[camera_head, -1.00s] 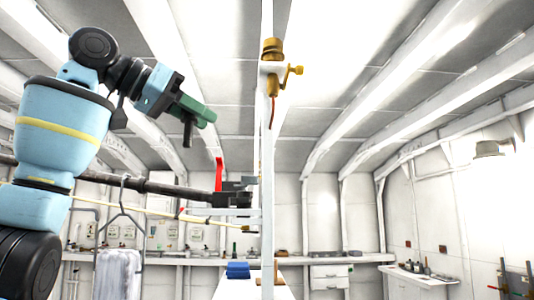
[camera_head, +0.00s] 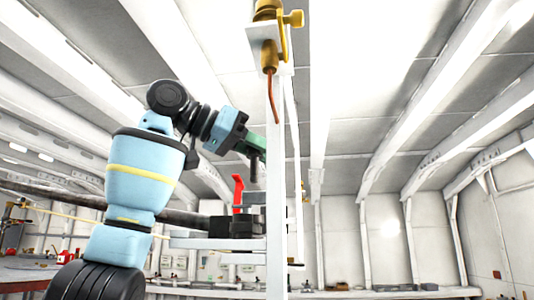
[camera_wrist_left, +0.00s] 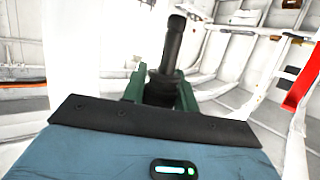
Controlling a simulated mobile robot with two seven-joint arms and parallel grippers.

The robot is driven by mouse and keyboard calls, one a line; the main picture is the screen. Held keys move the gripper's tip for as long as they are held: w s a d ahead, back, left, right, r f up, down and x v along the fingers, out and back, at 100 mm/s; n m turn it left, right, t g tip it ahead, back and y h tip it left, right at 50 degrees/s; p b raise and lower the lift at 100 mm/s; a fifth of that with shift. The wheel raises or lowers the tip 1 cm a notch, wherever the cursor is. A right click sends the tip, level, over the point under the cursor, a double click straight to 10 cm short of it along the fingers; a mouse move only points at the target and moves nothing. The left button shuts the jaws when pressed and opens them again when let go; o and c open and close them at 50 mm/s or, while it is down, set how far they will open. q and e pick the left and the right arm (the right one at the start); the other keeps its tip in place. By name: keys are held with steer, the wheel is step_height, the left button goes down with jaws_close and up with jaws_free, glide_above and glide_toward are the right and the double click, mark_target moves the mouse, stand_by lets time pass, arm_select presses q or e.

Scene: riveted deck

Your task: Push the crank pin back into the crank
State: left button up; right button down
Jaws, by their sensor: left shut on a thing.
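My left gripper (camera_head: 254,142) has green fingers and is shut on a black stepped rod (camera_head: 256,161), raised beside the white post. In the left wrist view the black rod (camera_wrist_left: 173,45) stands up between the green fingers (camera_wrist_left: 160,88). I cannot tell whether this rod is the crank pin. A brass fitting (camera_head: 268,52) with a yellow knob (camera_head: 294,18) sits on a white bracket at the top of the post; a copper rod hangs below it. I cannot clearly make out a crank. My right gripper is not in view.
The white post (camera_head: 276,180) stands just right of the left gripper. A red lever (camera_head: 238,194) on a black block (camera_head: 235,226) is below the gripper, left of the post. A workbench (camera_head: 30,270) with small items is at the left. Open room lies right of the post.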

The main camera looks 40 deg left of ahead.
arm_select(q)
steer(key=shift+s+f, duration=0.1)
steer(key=shift+s, duration=0.1)
steer(key=shift+f, duration=0.2)
steer(key=shift+w+f, duration=0.25)
steer(key=shift+f, duration=2.05)
steer(key=shift+s, duration=0.15)
steer(key=shift+f, duration=1.85)
steer(key=o, duration=0.7)
steer(key=shift+c, duration=0.2)
steer(key=shift+o, duration=1.3)
steer(key=shift+a, duration=0.1)
steer(key=shift+o, duration=0.3)
steer(key=shift+w+f, duration=0.2)
